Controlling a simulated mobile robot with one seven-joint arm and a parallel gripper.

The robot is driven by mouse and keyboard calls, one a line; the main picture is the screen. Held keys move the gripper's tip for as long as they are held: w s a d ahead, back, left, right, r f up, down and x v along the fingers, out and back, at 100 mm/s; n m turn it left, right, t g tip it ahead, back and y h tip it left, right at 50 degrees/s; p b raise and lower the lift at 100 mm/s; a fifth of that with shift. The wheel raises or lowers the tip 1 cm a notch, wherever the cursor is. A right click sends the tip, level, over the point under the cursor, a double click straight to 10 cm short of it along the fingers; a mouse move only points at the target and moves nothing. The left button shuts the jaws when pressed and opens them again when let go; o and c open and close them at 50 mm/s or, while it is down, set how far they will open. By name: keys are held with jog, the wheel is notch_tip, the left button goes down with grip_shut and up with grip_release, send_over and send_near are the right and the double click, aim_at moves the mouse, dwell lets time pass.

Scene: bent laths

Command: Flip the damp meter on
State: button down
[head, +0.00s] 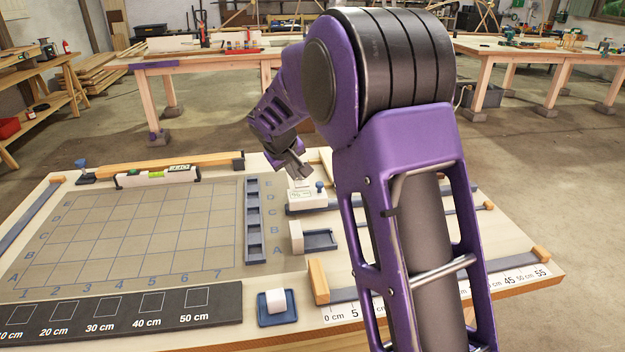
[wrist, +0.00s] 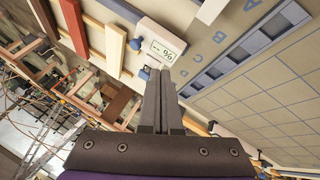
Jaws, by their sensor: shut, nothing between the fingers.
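The damp meter (wrist: 168,36) is a small white box with a display in the wrist view. Its display shows dashes and a percent sign. In the head view the meter (head: 308,196) stands on the bench just right of the lettered strip. A blue knob (wrist: 143,73) shows beside the meter's lower edge, and also in the head view (head: 319,186). My gripper (wrist: 161,72) is shut and empty, its fingertips close to the meter's lower edge in the wrist view. In the head view my gripper (head: 300,174) is just above the meter; whether they touch cannot be told.
A gridded board (head: 130,235) fills the left of the bench, with a dark lettered strip (head: 254,222) on its right. A spirit level (head: 156,176) lies behind it. A white block (head: 275,300) sits in a blue tray in front. My arm hides part of the right side.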

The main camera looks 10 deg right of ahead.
send_over(312, 197)
jog(key=f, duration=0.5)
jog(key=a+f, duration=0.1)
jog(key=f, duration=0.2)
jog(key=shift+s+f+p, duration=0.2)
jog(key=shift+s+p, duration=0.1)
jog(key=shift+p, duration=0.1)
jog(key=shift+w+d+f, duration=0.15)
jog(key=shift+w+d, duration=0.05)
jog(key=shift+d, duration=0.25)
